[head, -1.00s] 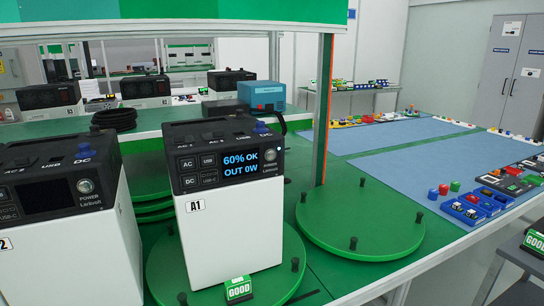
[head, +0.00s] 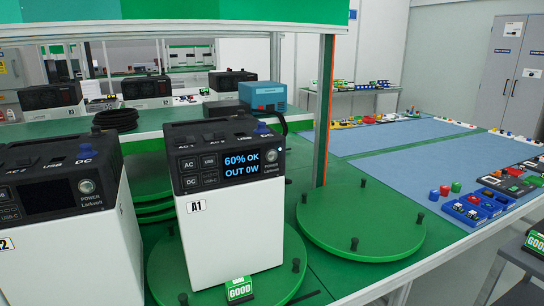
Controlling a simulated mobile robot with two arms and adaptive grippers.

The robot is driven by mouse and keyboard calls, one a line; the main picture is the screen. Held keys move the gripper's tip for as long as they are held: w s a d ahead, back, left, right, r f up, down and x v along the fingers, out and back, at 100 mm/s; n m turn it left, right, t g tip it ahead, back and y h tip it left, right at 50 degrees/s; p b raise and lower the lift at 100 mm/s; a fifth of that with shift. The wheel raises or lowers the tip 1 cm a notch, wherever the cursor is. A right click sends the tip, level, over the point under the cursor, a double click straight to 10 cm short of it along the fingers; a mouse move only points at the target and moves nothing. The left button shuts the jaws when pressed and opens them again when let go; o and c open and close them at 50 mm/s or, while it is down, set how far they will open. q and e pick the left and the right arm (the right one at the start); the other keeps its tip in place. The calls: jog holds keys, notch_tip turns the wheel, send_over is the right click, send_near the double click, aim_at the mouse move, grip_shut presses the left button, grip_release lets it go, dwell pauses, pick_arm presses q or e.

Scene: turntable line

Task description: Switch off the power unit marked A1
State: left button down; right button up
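The power unit marked A1 (head: 232,230) stands upright on a round green turntable (head: 162,272) in the middle of the head view. It has a white body and a black top section. Its lit screen (head: 241,164) reads "60% OK" and "OUT 0W". A round silver POWER button (head: 270,156) sits right of the screen. AC, USB and DC buttons (head: 197,170) sit left of it. A blue plug (head: 262,128) is on its top at the DC mark, with a black cable. Neither gripper is in view.
A second power unit (head: 62,235) with a dark screen stands close on the left, its label partly cut off. A green "GOOD" block (head: 239,289) sits before A1. An empty green turntable (head: 362,222) lies to the right. A metal post (head: 323,110) rises behind.

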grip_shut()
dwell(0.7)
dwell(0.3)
